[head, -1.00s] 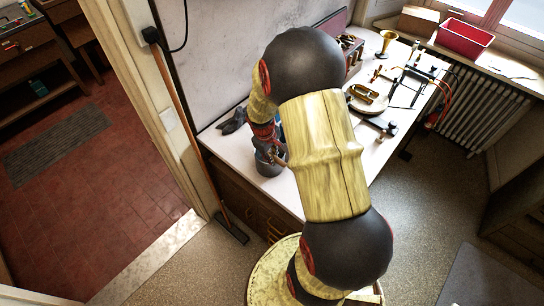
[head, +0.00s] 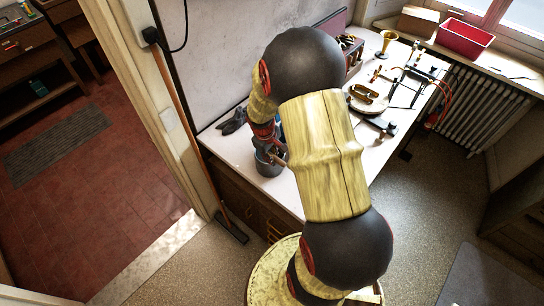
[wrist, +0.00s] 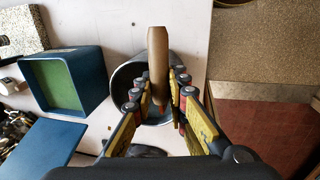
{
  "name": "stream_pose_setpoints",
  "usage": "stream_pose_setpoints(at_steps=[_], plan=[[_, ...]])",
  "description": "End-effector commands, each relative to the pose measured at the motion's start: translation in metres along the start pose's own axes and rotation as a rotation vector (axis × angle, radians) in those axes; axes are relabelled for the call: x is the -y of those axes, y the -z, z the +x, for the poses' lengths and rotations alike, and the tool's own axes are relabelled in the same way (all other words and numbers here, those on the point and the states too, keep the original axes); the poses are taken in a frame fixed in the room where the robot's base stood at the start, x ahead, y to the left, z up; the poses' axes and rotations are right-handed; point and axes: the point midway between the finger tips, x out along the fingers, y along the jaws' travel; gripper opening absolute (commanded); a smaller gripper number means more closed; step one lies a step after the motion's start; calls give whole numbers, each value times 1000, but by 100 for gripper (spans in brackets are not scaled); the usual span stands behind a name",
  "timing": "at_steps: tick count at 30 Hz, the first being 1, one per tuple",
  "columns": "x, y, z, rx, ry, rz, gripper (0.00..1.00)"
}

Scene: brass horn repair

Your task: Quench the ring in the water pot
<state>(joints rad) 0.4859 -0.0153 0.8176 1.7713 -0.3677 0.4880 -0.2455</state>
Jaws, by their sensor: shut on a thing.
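The grey metal water pot (head: 270,168) stands near the front left corner of the white bench. In the wrist view its rim (wrist: 121,74) shows behind my fingers. My gripper (wrist: 159,88) is shut on a brown, rod-like handle (wrist: 157,50), which stands out over the pot mouth. In the head view my gripper is right over the pot, and the brown handle (head: 278,159) shows at the pot's rim. I cannot make out the ring in either view. Whether anything on the handle's far end touches the water is hidden by my fingers.
A blue box with a green inside (wrist: 62,82) stands left of the pot in the wrist view. Dark pliers-like tools (head: 233,121) lie behind the pot. A round board with brass parts (head: 368,98), a brass horn bell (head: 387,42) and a torch frame lie farther right.

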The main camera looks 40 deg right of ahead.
Motion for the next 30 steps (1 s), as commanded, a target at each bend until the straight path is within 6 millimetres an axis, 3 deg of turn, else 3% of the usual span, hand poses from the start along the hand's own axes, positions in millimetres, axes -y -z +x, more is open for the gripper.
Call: stream_pose_setpoints(at_steps=[24,30], plan=[[-12,1,-57,-1,-1,0,0],[-12,0,-58,-1,-1,0,0]])
